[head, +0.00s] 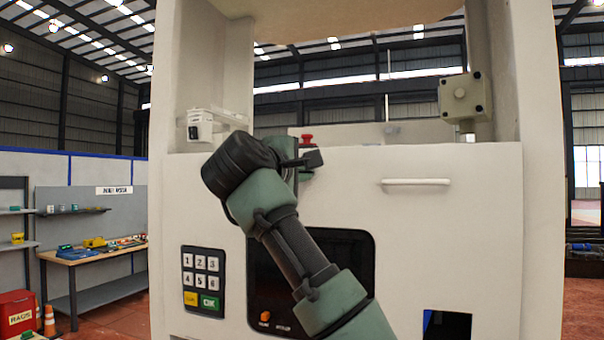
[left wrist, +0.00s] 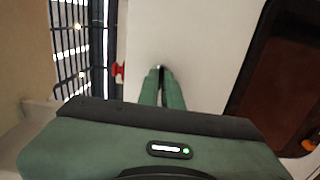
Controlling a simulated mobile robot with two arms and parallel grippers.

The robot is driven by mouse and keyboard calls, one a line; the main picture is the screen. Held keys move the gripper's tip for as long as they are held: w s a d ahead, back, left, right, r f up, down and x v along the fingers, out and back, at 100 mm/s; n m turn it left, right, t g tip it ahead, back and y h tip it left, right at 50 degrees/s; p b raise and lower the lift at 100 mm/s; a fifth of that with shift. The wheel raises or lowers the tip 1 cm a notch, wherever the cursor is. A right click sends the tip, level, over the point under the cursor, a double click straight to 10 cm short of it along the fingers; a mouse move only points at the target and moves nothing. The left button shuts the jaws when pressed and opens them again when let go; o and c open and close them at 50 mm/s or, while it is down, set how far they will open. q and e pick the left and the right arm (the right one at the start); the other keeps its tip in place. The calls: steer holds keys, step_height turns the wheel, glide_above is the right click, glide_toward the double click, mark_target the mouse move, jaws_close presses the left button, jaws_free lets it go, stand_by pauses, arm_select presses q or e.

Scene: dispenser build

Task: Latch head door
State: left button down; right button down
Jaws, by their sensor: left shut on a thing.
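The dispenser's pale front panel (head: 470,230), which appears to be the head door, stands upright and looks flush with the frame. A white bar handle (head: 415,182) is on its right. A red knob (head: 306,138) sits at the panel's top edge; it also shows in the left wrist view (left wrist: 118,71). My left gripper (head: 303,162) is just below the red knob, against the panel. In the left wrist view its green fingers (left wrist: 160,72) are closed together on a small shiny part at the panel. That part is mostly hidden by the fingers. My right gripper is out of view.
A keypad (head: 202,278) and a dark display (head: 358,255) are on the lower front, the display partly behind my arm. A small white device (head: 198,125) is at upper left. A workbench (head: 95,258) stands far left.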

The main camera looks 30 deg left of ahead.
arm_select(q)
steer(key=shift+f+m+b, duration=0.1)
steer(key=shift+m+b, duration=4.4)
steer(key=shift+m, duration=4.4)
steer(key=c, duration=1.6)
jaws_free()
steer(key=shift+w, duration=0.1)
steer(key=b+v, duration=0.3)
steer(key=v, duration=0.4)
steer(key=shift+s+b, duration=0.35)
steer(key=shift+s, duration=0.05)
